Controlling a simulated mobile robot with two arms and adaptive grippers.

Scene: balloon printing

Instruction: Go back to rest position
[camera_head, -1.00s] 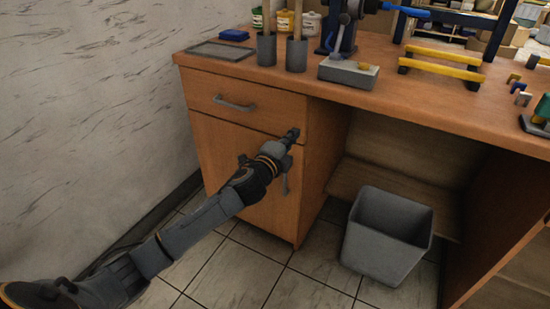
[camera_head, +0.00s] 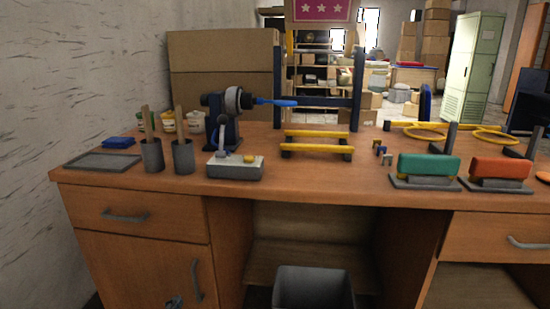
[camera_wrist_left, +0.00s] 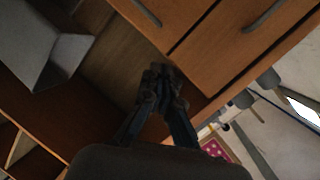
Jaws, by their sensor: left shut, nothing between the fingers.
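My left gripper (camera_head: 173,302) just shows at the bottom edge of the head view, in front of the lower cabinet door (camera_head: 140,270). In the left wrist view my left gripper (camera_wrist_left: 163,72) is shut and empty, with its fingertips together. There it is seen against the wooden desk front, near the edge of a drawer or door panel (camera_wrist_left: 240,35); I cannot tell how far off it is. Most of my left arm is below the head view. My right gripper is not in view.
The wooden desk (camera_head: 300,185) carries a blue press (camera_head: 222,120), grey cups (camera_head: 183,157), a yellow-barred rack (camera_head: 317,140), and green (camera_head: 428,167) and red (camera_head: 500,172) blocks. A grey bin (camera_head: 313,288) stands under it; it also shows in the left wrist view (camera_wrist_left: 45,45).

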